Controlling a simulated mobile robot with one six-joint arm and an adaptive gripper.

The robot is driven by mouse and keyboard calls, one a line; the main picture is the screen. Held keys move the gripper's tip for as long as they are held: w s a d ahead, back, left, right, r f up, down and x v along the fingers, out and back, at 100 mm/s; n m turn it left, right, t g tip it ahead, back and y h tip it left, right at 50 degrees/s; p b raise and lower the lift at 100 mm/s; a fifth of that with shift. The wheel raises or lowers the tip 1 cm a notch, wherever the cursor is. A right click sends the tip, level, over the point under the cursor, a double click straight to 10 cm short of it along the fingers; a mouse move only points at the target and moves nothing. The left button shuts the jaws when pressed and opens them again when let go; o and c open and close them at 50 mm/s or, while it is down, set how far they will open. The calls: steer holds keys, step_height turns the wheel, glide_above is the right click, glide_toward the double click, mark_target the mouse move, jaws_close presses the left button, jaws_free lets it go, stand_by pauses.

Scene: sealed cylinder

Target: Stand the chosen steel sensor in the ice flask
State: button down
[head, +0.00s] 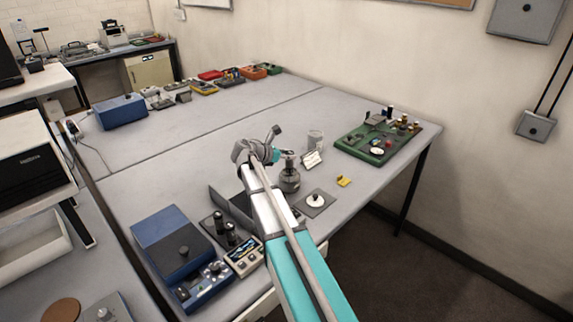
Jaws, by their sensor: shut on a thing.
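My gripper (283,153) is at the end of my arm, over the middle of the grey table. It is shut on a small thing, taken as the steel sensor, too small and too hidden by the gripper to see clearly. A grey round-bodied flask (289,181) with a narrow neck stands upright just below the gripper's fingers. I cannot tell whether the held thing touches the neck. A pale, clear cylindrical vessel (315,140) stands behind and to the right. I cannot tell for certain which of these vessels holds ice.
A white card (312,158) stands by the clear vessel. A grey plate with a white disc (315,203) and a yellow piece (343,181) lie right. A green board (388,141) is farther right. A blue case (178,243) is front left.

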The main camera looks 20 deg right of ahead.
mark_target(289, 162)
steer(key=shift+w+d+f+b, duration=0.25)
steer(key=shift+w+f+b, duration=0.15)
steer(key=shift+f+b, duration=1.65)
steer(key=shift+s+f, duration=0.1)
steer(key=shift+f, duration=0.05)
steer(key=shift+c, duration=1.5)
jaws_free()
steer(key=shift+r, duration=0.25)
steer(key=shift+a+r+p, duration=0.3)
steer(key=shift+a+p, duration=0.1)
steer(key=shift+a, duration=0.2)
steer(key=p+v, duration=0.4)
steer(key=v, duration=0.6)
steer(key=shift+a, duration=0.35)
